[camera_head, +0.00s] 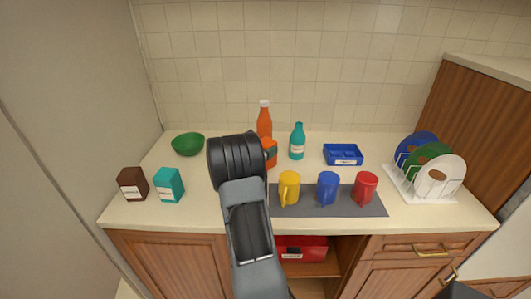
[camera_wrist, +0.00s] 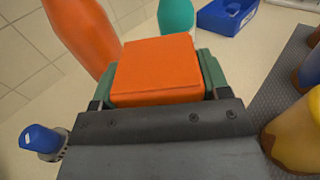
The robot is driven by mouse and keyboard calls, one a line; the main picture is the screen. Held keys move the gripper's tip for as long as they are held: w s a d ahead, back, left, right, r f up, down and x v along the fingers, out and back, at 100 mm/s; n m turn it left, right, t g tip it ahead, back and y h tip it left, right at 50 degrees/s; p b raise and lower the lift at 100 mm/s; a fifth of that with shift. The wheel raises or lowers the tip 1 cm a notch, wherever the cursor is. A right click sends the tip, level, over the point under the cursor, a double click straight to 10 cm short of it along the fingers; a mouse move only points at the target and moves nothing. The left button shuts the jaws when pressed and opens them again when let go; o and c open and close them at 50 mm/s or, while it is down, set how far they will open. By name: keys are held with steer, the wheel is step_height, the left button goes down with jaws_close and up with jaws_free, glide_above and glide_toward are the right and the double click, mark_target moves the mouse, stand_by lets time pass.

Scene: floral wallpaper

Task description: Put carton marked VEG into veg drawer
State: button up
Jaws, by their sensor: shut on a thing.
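An orange carton (camera_wrist: 158,68) is held in my gripper (camera_wrist: 160,88), with the green finger pads on either side of it. In the head view the orange carton (camera_head: 271,152) is mostly hidden behind my wrist, in front of the orange bottle. No readable lettering shows on it. A brown carton (camera_head: 132,184) and a teal carton (camera_head: 169,185) stand on the counter at the left, with labels too small to read. Below the counter, a red drawer or bin (camera_head: 308,244) with a small unreadable label sits in an open bay, partly behind my arm.
An orange bottle (camera_head: 264,118) and a teal bottle (camera_head: 297,142) stand at the back. Yellow (camera_head: 290,187), blue (camera_head: 327,187) and red (camera_head: 365,188) mugs stand on a grey mat (camera_head: 310,211). A green bowl (camera_head: 188,144), blue tray (camera_head: 343,154) and plate rack (camera_head: 418,190) are also there.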

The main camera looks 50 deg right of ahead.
step_height(320, 180, down, 2)
steer(key=shift+f+p, duration=0.25)
steer(key=shift+p, duration=0.1)
steer(key=shift+f+b, duration=0.25)
steer(key=shift+b, duration=0.2)
steer(key=o, duration=1.1)
